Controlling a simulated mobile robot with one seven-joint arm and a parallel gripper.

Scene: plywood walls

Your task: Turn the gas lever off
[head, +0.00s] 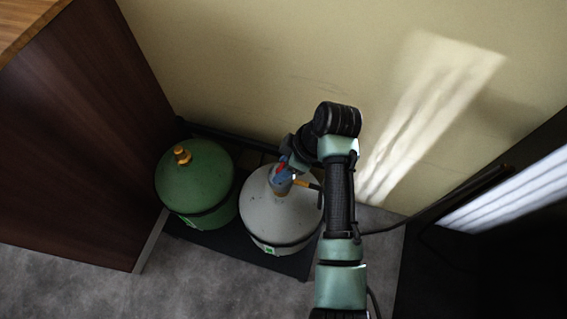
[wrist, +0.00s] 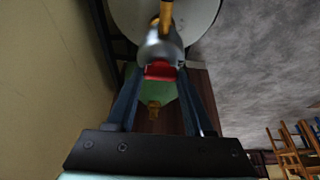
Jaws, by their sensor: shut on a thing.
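The gas lever is a small red piece (wrist: 160,70) on a grey regulator (wrist: 162,46) atop the white gas cylinder. In the head view, the lever (head: 281,169) shows as a bit of red beside my gripper (head: 286,166), with the regulator (head: 281,184) just below. In the wrist view, the two fingers of my gripper (wrist: 160,73) reach forward on both sides of the lever and are shut on it. The fingers partly hide the regulator's sides. The lever's exact angle is hard to tell.
The white cylinder (head: 268,222) stands beside a green cylinder (head: 193,176) with a brass valve (head: 181,154), both on a dark base. A yellow-orange hose fitting (head: 306,184) leaves the regulator. A dark wood cabinet (head: 75,130) is left, a plain wall (head: 250,60) behind.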

